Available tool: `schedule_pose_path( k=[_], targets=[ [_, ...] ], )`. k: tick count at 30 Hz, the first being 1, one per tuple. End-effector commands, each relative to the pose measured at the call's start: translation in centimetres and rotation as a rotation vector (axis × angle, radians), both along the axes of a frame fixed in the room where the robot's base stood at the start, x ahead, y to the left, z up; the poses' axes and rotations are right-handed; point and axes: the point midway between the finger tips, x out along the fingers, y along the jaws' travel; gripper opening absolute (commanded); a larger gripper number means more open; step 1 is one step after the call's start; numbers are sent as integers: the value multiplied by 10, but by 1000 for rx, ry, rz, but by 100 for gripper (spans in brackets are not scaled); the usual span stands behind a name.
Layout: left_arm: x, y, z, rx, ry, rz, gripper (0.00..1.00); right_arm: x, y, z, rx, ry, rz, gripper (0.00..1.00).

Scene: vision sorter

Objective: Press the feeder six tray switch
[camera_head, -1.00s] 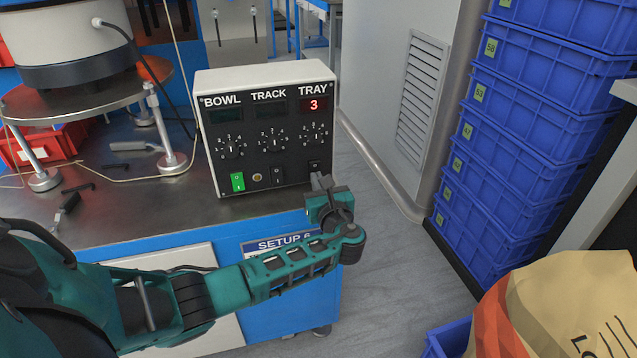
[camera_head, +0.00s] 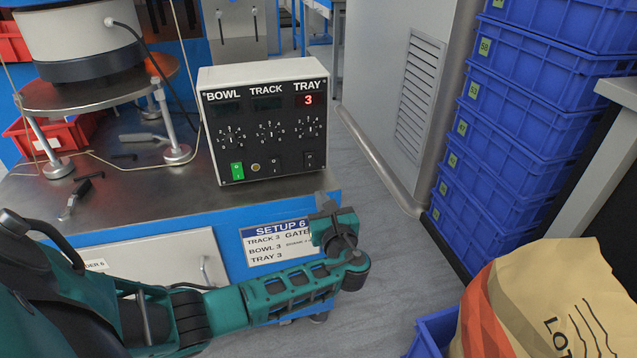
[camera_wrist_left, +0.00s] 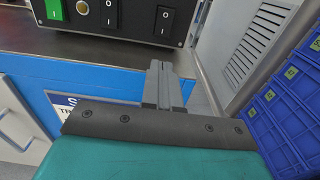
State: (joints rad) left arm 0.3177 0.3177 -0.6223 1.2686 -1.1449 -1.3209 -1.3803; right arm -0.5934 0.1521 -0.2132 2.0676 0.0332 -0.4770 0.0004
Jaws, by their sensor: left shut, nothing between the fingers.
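The tray switch (camera_head: 309,159) is a black rocker at the lower right of the white control box (camera_head: 262,74), under the TRAY dial (camera_head: 309,127). The red TRAY display (camera_head: 308,100) reads 3. The switch shows dark, and it also shows in the left wrist view (camera_wrist_left: 166,22). My left gripper (camera_head: 322,203) is shut and empty, below and in front of the switch, apart from it. Its fingers also show in the left wrist view (camera_wrist_left: 160,82), pointing towards the box's lower edge. My right gripper is not in view.
A green-lit BOWL switch (camera_head: 237,171) and a dark TRACK switch (camera_head: 276,163) share the panel. A SETUP 6 label (camera_head: 283,229) reads Track 3, Bowl 3, Tray 3. Blue crates (camera_head: 508,108) stand stacked at right, near a paper sack (camera_head: 545,295).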

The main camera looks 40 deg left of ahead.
Motion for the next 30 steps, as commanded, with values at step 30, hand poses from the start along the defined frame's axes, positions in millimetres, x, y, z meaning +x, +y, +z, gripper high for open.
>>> schedule_pose_path(
  k=[30],
  targets=[
    [-34,-38,-12,-54,1,-10,0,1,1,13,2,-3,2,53]
  ],
)
